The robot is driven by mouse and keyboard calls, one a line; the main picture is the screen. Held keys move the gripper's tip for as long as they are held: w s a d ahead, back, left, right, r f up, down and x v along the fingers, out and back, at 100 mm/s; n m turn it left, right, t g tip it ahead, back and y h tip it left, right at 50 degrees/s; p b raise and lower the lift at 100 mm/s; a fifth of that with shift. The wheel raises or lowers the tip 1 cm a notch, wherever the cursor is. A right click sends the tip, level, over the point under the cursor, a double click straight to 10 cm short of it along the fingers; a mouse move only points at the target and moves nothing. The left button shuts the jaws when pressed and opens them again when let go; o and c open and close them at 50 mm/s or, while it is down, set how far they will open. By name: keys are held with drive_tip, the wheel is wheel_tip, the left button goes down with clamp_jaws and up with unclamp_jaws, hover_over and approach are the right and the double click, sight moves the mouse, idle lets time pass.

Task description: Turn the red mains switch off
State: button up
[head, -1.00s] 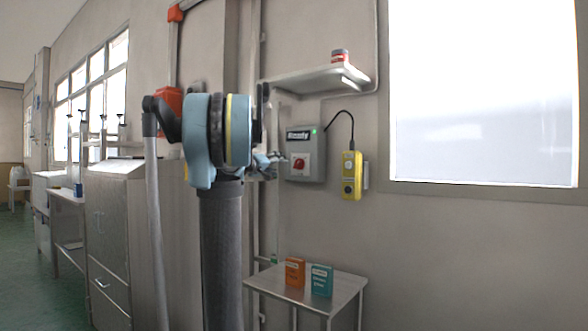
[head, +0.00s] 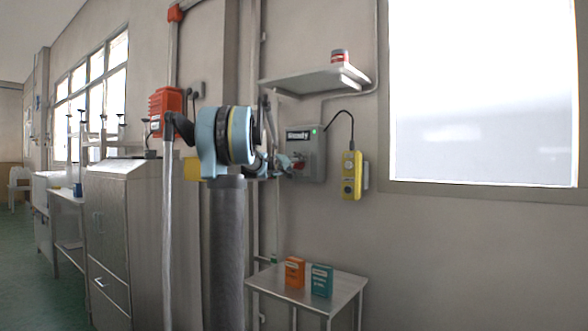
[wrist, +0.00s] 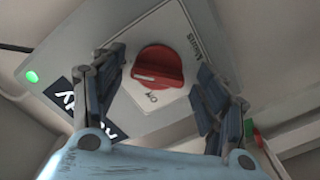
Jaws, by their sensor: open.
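The red mains switch (wrist: 158,66) is a round rotary knob on a white square plate, on the front of a grey wall box (head: 314,142). In the wrist view a pale mark shows on its lower left, with the word "ON" just below the knob. A green light is lit on the box. My gripper (wrist: 162,63) is open, with one finger on each side of the knob and gaps visible between; I see no contact. In the head view my gripper (head: 284,166) is in front of the box and largely covers the knob.
A yellow control unit (head: 350,175) hangs on a black cable right of the box. A shelf (head: 312,80) with a small tin is above. A small table (head: 335,284) below holds an orange and a teal box. A metal cabinet (head: 125,220) stands left.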

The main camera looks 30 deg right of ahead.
drive_tip(key=c, duration=1)
drive_tip(key=shift+c, duration=0.2)
drive_tip(key=shift+n, duration=0.3)
drive_tip(key=n, duration=0.8)
drive_tip(key=shift+n, duration=0.3)
drive_tip(key=n, duration=0.4)
drive_tip(key=shift+a+f, duration=0.1)
drive_tip(key=n, duration=0.4)
drive_tip(key=shift+n, duration=0.4)
